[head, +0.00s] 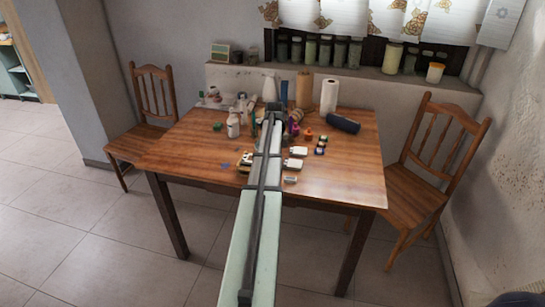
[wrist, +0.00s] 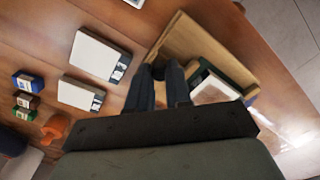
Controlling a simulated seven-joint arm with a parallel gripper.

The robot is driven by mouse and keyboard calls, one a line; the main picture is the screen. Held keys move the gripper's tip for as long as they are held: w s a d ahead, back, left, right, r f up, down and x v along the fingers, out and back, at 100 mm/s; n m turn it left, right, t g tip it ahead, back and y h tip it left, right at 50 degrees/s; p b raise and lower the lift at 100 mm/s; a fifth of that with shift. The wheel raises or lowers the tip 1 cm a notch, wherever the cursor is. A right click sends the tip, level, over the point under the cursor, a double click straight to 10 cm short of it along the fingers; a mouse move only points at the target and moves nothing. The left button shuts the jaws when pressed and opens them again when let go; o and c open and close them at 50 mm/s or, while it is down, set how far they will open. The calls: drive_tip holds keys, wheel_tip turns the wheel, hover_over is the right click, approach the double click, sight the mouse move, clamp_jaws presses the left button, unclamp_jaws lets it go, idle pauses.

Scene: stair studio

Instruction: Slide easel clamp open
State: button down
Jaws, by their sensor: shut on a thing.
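A small light-wood easel (wrist: 177,38) shows in the wrist view, right of the middle, lying close under my gripper. Part of it also shows in the head view (head: 245,163), just left of my arm. My gripper (wrist: 160,74) has its two dark fingers at the easel's near left edge, shut on a part that I take to be the easel clamp. The clamp itself is hidden by the fingers and the dark hand. A dark green and white framed piece (wrist: 212,88) lies against the easel. My arm hides the gripper in the head view.
Two white boxes (wrist: 98,54) (wrist: 81,94) lie beside the easel. Several small paint pots (wrist: 27,100) and an orange item (wrist: 54,128) stand farther left in the wrist view. Bottles, rolls and a dark cylinder (head: 343,123) crowd the back of the wooden table (head: 340,180). Its front right is clear.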

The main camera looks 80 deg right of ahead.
drive_tip(key=c, duration=1.3)
unclamp_jaws()
drive_tip(key=shift+s, duration=0.4)
drive_tip(key=shift+o, duration=1.3)
drive_tip(key=shift+w, duration=0.15)
wheel_tip(320, 180, up, 14)
drive_tip(key=shift+w+f, duration=0.1)
drive_tip(key=shift+f, duration=0.05)
